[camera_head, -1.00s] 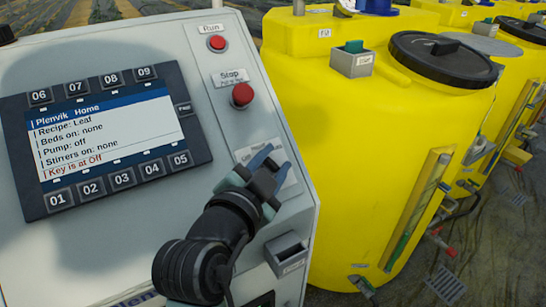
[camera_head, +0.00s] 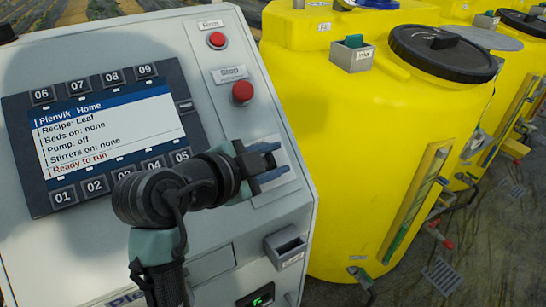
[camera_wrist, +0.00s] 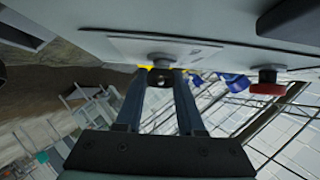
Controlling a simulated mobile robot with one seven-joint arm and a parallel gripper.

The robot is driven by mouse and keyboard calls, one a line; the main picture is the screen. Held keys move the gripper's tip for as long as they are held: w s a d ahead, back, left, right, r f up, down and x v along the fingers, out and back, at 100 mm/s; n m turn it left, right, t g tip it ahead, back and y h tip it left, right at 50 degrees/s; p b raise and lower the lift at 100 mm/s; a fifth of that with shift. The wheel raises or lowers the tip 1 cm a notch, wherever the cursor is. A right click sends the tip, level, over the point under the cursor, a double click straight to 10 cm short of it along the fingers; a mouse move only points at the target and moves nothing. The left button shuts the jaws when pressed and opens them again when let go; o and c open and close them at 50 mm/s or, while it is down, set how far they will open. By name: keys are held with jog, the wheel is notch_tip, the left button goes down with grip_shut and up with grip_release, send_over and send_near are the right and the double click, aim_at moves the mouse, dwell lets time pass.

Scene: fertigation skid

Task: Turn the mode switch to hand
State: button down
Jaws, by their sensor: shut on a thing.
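My gripper (camera_head: 268,163) is at the lower right of the grey control panel (camera_head: 195,55), at the switch plate (camera_head: 278,188). In the wrist view its two blue fingers (camera_wrist: 162,88) are shut on the small dark mode switch (camera_wrist: 160,76), which stands on a round base on the plate. In the head view the fingers and wrist hide the switch, and its position marks cannot be read. The panel screen (camera_head: 108,128) shows "Ready to run", with the pump off and stirrers on none.
A yellow tank (camera_head: 350,130) with a black lid (camera_head: 442,52) stands close on the right.

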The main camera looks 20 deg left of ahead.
jog(key=c, duration=0.5)
grip_release()
jog(key=b+v, duration=0.2)
jog(key=v, duration=1.1)
jog(key=shift+b, duration=0.3)
